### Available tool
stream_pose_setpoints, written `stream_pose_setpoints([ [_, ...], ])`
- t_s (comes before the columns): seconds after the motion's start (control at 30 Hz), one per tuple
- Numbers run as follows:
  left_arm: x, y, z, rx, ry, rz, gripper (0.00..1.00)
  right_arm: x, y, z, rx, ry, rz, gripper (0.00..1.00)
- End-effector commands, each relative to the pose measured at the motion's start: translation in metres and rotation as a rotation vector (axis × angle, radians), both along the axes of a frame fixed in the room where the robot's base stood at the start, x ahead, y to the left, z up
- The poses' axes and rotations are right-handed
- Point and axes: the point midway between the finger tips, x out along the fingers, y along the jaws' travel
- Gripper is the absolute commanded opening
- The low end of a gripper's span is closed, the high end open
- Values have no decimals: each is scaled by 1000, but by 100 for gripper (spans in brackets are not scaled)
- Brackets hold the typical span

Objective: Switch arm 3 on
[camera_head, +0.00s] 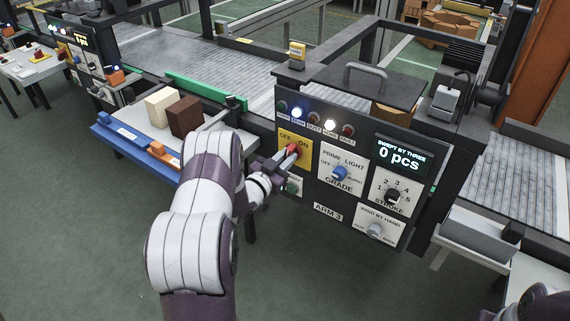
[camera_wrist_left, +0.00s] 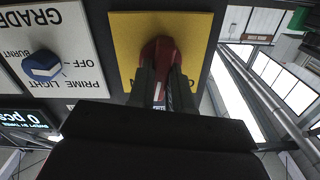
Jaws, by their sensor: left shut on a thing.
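The arm 3 panel (camera_head: 318,185) faces me, with the label "ARM 3" low on it. Its yellow OFF/ON plate (camera_head: 283,143) carries a red switch knob (camera_head: 293,150). My left gripper (camera_head: 284,160) is at this plate, shut on the red knob. In the left wrist view, upside down, the red knob (camera_wrist_left: 158,50) sits between the dark fingers (camera_wrist_left: 160,82) against the yellow plate (camera_wrist_left: 122,50). The fingers hide part of the knob and lettering, so I cannot tell which word it points to. My right gripper is out of view.
Beside the switch are the blue grade knob (camera_head: 339,173), the stroke dial (camera_head: 392,195), the grey hand-wind knob (camera_head: 375,231) and a green button (camera_head: 292,187). The display (camera_head: 403,155) reads "0 pcs". Two lamps above are bright. A table (camera_head: 139,146) with blocks stands left.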

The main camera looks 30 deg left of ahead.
Motion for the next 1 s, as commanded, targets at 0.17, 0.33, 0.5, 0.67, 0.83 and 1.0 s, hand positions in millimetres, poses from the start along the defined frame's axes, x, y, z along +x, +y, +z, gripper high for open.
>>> stream_pose_setpoints([
  [0.17, 1, 0, -1, 165, -22, 0, 0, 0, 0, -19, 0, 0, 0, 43],
  [0.33, 1, 0, -1, 312, -35, 1, 0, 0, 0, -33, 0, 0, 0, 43],
  [0.5, 1, -1, 0, 437, -44, 2, 0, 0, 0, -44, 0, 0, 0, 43],
  [0.67, 1, -1, 1, 524, -50, 2, 0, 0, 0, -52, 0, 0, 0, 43],
  [0.83, 1, -1, 2, 585, -56, 2, 0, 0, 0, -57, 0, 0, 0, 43],
  [1.0, 1, -1, 3, 616, -58, 2, 0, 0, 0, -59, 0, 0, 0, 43],
])
